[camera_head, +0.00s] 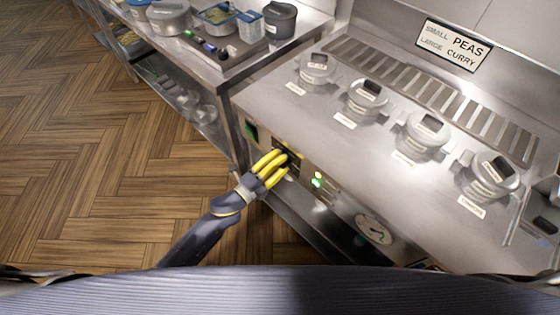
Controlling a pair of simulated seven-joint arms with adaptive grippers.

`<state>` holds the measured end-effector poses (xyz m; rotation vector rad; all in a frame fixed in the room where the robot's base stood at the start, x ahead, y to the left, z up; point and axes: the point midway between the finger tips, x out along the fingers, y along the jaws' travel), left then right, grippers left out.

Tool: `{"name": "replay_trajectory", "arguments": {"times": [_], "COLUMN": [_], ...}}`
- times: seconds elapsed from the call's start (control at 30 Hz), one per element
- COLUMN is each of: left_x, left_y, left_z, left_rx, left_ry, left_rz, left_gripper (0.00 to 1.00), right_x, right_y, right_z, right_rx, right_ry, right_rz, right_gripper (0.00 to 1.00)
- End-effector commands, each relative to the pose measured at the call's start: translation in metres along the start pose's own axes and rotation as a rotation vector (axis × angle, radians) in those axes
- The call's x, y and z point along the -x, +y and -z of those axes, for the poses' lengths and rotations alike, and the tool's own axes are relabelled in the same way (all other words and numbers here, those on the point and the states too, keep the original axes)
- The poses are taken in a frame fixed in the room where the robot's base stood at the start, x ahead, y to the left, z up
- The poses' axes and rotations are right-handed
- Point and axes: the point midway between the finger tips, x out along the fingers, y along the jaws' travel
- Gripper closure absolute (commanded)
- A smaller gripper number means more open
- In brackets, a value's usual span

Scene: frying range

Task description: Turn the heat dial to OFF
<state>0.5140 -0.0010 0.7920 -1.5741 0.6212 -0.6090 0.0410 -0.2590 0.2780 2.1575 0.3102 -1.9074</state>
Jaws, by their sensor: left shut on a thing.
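The heat dial (291,161) is a dark knob on the front panel of the steel range, mostly hidden behind my fingers. My left gripper (277,163) has yellow fingers and reaches in from the lower left. It is shut on the dial. The dial's pointer and its markings are covered or too small to read, so I cannot tell its setting. My right gripper is not in view.
Green lit lamps (318,180) sit right of the dial, and a green switch (251,131) sits left of it. A round gauge (374,229) is lower right. Several lidded pots (423,137) stand on the range top. A steel side table (215,66) holds containers. Wooden floor is clear at left.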

Motion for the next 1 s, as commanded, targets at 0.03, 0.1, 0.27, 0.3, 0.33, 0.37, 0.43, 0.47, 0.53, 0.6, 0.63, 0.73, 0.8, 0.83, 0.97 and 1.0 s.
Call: {"name": "replay_trajectory", "arguments": {"times": [0.03, 0.1, 0.27, 0.3, 0.33, 0.37, 0.43, 0.47, 0.53, 0.6, 0.63, 0.73, 0.8, 0.83, 0.97, 1.0], "left_x": [-0.0005, -0.0006, -0.0005, -0.0005, -0.0004, -0.0004, -0.0003, -0.0003, -0.0002, -0.0001, -0.0001, -0.0001, -0.0001, -0.0001, -0.0001, -0.0001], "left_y": [-0.0004, -0.0003, 0.0000, 0.0002, 0.0004, 0.0005, 0.0009, 0.0010, 0.0012, 0.0013, 0.0014, 0.0015, 0.0016, 0.0017, 0.0019, 0.0020], "left_z": [-0.0015, -0.0015, -0.0015, -0.0014, -0.0013, -0.0013, -0.0012, -0.0012, -0.0013, -0.0014, -0.0013, -0.0012, -0.0011, -0.0010, -0.0008, -0.0008], "left_rx": [0.041, 0.107, 0.257, 0.293, 0.319, 0.345, 0.403, 0.426, 0.477, 0.525, 0.543, 0.597, 0.630, 0.640, 0.681, 0.689], "left_ry": [-0.003, -0.005, -0.009, -0.010, -0.010, -0.011, -0.013, -0.014, -0.016, -0.017, -0.017, -0.019, -0.020, -0.020, -0.021, -0.021], "left_rz": [0.000, 0.001, 0.003, 0.003, 0.003, 0.003, 0.003, 0.003, 0.003, 0.004, 0.004, 0.004, 0.004, 0.004, 0.005, 0.004], "left_gripper": [0.94, 0.94, 0.94, 0.94, 0.94, 0.94, 0.94, 0.94, 0.94, 0.94, 0.94, 0.94, 0.94, 0.94, 0.94, 0.94], "right_x": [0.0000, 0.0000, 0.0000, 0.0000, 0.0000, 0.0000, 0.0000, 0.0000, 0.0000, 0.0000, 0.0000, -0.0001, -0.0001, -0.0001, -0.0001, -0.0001], "right_y": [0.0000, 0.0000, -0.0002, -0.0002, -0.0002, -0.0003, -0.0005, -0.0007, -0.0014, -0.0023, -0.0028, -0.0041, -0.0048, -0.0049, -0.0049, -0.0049], "right_z": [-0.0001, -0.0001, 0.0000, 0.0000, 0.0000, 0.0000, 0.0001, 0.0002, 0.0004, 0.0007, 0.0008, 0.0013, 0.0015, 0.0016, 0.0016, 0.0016], "right_rx": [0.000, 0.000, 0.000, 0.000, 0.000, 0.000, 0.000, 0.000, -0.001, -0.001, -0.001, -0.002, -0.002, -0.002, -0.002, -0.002], "right_ry": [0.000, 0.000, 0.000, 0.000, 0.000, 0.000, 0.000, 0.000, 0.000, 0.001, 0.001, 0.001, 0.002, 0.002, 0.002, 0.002], "right_rz": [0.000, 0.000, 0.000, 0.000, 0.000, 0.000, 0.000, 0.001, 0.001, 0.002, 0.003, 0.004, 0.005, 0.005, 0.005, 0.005], "right_gripper": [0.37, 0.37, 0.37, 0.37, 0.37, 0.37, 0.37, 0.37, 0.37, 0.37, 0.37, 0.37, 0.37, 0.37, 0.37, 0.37]}}
